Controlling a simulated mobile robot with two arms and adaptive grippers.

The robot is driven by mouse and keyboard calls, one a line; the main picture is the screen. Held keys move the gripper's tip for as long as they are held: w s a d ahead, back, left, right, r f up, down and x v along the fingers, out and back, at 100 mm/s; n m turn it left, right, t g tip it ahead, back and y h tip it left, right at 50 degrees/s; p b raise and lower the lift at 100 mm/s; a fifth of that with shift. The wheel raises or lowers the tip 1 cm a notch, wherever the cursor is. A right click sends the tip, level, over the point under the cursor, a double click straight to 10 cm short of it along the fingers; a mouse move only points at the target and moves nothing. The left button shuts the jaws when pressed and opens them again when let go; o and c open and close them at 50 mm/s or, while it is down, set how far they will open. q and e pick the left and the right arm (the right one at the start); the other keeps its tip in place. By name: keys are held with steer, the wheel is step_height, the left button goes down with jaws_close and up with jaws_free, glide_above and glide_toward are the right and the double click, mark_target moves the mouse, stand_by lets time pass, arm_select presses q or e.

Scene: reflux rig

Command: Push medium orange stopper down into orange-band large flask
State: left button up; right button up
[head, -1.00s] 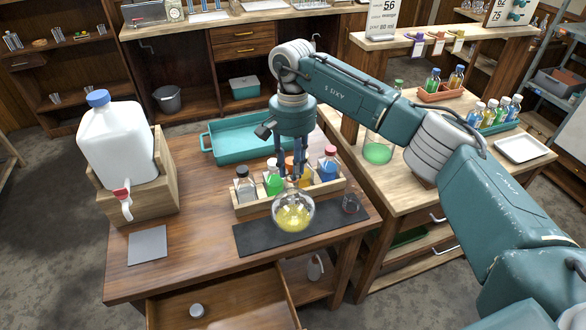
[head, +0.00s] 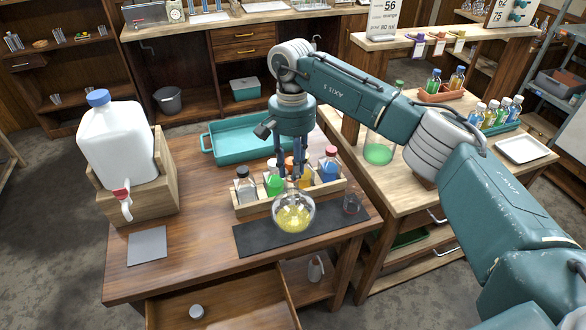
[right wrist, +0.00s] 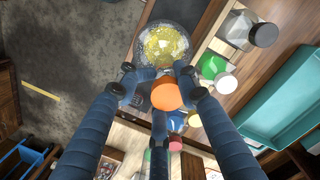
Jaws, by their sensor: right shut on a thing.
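The large round flask (head: 293,213) holds yellow liquid and stands on a dark mat (head: 250,239) on the wooden table. It also shows at the top of the right wrist view (right wrist: 160,45). The flask's orange band is not clear to me. My right gripper (head: 296,186) points down over the flask's neck. In the right wrist view my right gripper (right wrist: 160,80) is shut on the orange stopper (right wrist: 166,95), its round top facing the camera. The fingers hide the neck, so I cannot tell how deep the stopper sits. My left gripper is not in view.
A wooden rack (head: 262,207) of capped bottles stands just behind the flask. A teal tray (head: 240,157) lies farther back, and a white jug (head: 116,145) stands at left. An open drawer (head: 215,305) juts out in front.

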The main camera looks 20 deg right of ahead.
steer(key=shift+f+b, duration=0.3)
steer(key=shift+f, duration=0.2)
steer(key=o, duration=1.3)
steer(key=shift+r, duration=0.1)
